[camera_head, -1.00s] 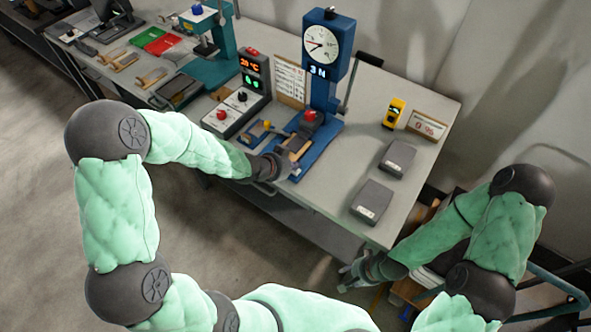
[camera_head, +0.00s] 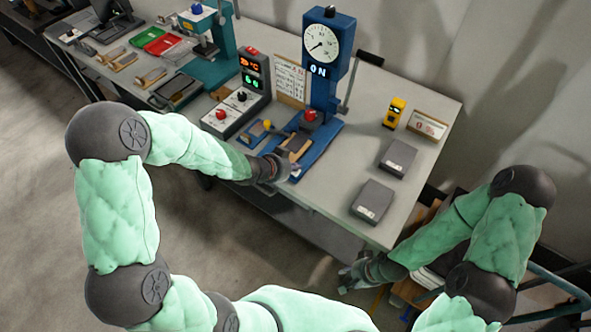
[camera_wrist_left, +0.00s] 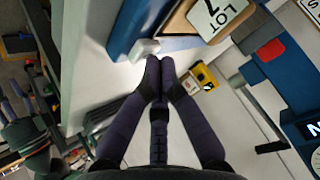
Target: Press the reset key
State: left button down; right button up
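A blue press stand (camera_head: 322,95) with a round dial (camera_head: 321,42) and a small lit display stands at the back of the bench. In the left wrist view a small whitish block (camera_wrist_left: 145,49), which looks like the key, sits at the edge of the blue base (camera_wrist_left: 128,30). My left gripper (camera_head: 290,170) is at the front of this base; its dark fingers (camera_wrist_left: 159,66) are together, empty, with the tips right beside the whitish block. I cannot tell whether they touch it. My right gripper (camera_head: 352,277) hangs low past the bench's front edge, its fingers too small to judge.
A control box (camera_head: 236,112) with knobs stands left of the press. Two dark grey boxes (camera_head: 397,158) (camera_head: 372,201) and a yellow device (camera_head: 394,112) are on the right. A red knob (camera_head: 310,117) is on the press. Bare bench top (camera_head: 330,190) lies between.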

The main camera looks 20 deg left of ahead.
pick_arm(q)
jog(key=shift+r+p, duration=0.8)
jog(key=shift+r, duration=0.1)
notch_tip(320, 180, up, 5)
jog(key=p, duration=0.4)
jog(key=shift+p, duration=0.3)
dwell(0.7)
